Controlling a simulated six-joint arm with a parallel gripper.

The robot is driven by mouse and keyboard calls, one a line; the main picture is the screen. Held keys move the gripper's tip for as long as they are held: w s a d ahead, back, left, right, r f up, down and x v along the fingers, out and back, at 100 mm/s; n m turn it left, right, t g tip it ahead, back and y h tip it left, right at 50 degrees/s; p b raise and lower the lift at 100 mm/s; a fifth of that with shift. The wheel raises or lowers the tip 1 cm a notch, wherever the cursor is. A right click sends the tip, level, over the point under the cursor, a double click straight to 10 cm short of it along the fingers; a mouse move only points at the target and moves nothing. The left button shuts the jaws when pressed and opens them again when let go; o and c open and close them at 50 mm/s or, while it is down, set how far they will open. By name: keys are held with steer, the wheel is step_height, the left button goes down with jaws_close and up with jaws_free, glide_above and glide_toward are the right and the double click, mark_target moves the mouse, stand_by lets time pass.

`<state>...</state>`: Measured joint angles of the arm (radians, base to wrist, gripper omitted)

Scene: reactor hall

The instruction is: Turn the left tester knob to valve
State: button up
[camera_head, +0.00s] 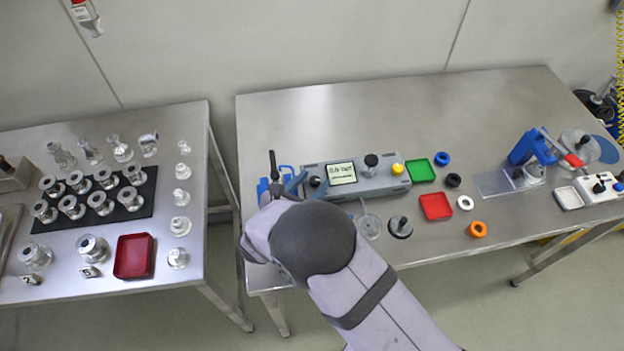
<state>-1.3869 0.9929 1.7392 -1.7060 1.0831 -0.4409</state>
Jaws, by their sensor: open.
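The tester (380,182) is a grey box on the right-hand table, with a small lit screen (342,173); its text is too small to read surely. Its left knob (315,182) is a small black knob left of the screen. The knob's pointing direction cannot be made out. My gripper (309,186) is open at the tester's left end, with its blue-grey fingers close around or beside the left knob; contact cannot be told. My arm comes from the lower right and hides part of the gripper and the table's front left.
The tester also carries a black knob or fitting (371,161) and a yellow knob (397,168). A blue holder (264,190) stands close left of my gripper. Green (420,171) and red (436,207) trays and several rings lie to the right. The table's back is clear.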

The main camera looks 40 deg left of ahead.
jaws_close()
steer(key=shift+w+a+f+m+h+b, duration=0.15)
steer(key=shift+m+h+b, duration=0.15)
steer(key=shift+b, duration=0.3)
steer(key=shift+m+h+b, duration=0.4)
steer(key=shift+m+h, duration=0.1)
steer(key=shift+h, duration=0.1)
jaws_free()
